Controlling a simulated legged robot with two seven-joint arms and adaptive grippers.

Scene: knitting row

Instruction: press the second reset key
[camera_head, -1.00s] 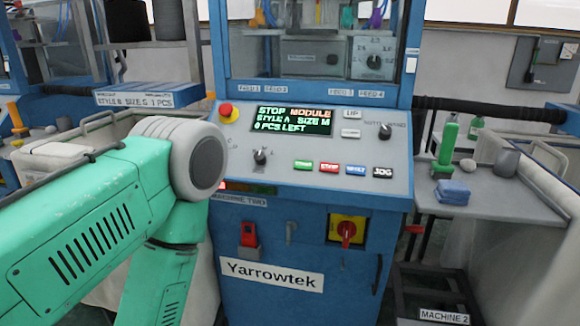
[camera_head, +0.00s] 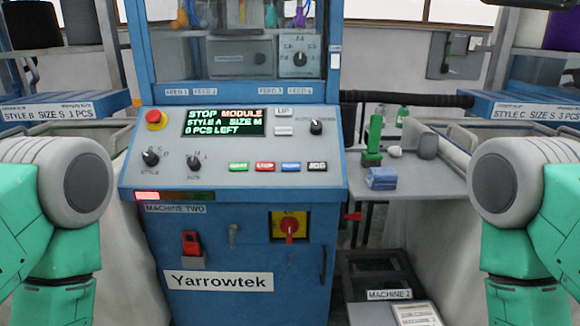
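The blue machine labelled MACHINE TWO (camera_head: 175,208) stands ahead with a sloped grey control panel (camera_head: 215,150). The small key lettering is too blurred for me to pick out a reset key for certain. The display (camera_head: 223,122) reads STOP MODULE, STYLE A, SIZE M, 0 PCS LEFT. Both my green arms show at the left and right edges; neither gripper is in view.
A red mushroom button (camera_head: 156,118), two selector knobs and a right-hand knob (camera_head: 316,127) share the panel. A lit red lamp (camera_head: 147,195) glows below. A side table (camera_head: 425,178) at right carries a green tool (camera_head: 373,142) and blue cloths (camera_head: 381,178).

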